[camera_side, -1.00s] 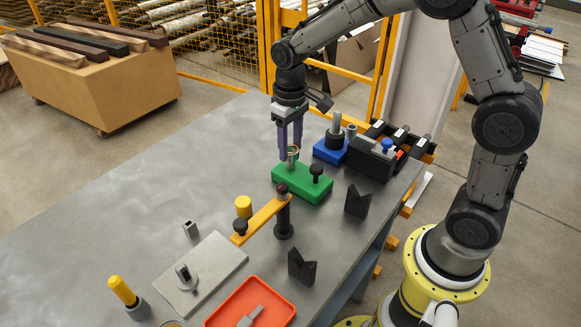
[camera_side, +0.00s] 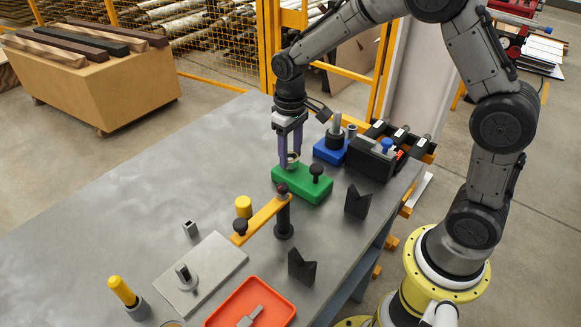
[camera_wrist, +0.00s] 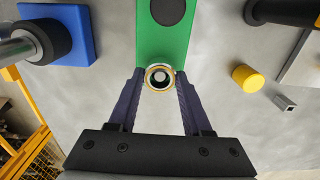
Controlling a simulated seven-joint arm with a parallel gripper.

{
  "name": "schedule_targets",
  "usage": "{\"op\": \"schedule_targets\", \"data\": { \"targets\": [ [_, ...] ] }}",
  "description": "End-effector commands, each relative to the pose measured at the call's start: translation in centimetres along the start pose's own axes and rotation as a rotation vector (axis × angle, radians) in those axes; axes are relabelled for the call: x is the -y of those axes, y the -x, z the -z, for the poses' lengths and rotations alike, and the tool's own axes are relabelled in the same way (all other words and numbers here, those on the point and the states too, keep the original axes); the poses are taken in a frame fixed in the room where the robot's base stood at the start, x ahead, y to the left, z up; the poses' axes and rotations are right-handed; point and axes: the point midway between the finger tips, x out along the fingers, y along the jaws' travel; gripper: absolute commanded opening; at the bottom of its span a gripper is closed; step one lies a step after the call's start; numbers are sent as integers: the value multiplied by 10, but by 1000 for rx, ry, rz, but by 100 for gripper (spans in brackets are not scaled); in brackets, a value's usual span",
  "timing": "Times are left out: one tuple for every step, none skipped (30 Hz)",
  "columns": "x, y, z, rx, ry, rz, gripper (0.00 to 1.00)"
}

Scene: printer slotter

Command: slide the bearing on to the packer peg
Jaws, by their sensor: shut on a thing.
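The bearing (camera_wrist: 148,73) is a small pale metal ring with a brassy edge, held between the two purple fingers of my gripper (camera_wrist: 158,80). In the side view my gripper (camera_side: 290,162) is shut on the bearing (camera_side: 293,158), low over the left end of the green block (camera_side: 310,188). In the wrist view the peg's round top (camera_wrist: 161,76) shows inside the ring, so the bearing looks to be around the peg. The peg's lower part is hidden by the ring and fingers. How far down the ring sits is hard to tell.
A yellow bar (camera_side: 262,214) on a black post and a black V-block (camera_side: 357,201) stand nearby.

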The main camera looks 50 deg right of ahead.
Motion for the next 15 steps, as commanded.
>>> {"op": "schedule_targets", "data": {
  "targets": [
    [0, -1, 0, 0, 0, 0, 0],
    [0, -2, 0, 0, 0, 0, 0],
    [0, -3, 0, 0, 0, 0, 0],
    [0, -4, 0, 1, 0, 0, 0],
    [0, -4, 0, 1, 0, 0, 0],
    [0, -5, 0, 1, 0, 0, 0],
    [0, -6, 0, 1, 0, 0, 0],
    [0, -7, 0, 1, 0, 0, 0],
    [0, -8, 0, 1, 0, 0, 0],
    [0, -8, 0, 1, 0, 0, 0],
    [0, -9, 0, 1, 0, 0, 0],
    [0, -10, 0, 1, 0, 0, 0],
    [0, -10, 0, 1, 0, 0, 0],
    [0, -10, 0, 0, 0, 0, 0],
    [0, -11, 0, 0, 0, 0, 0]
  ]
}}
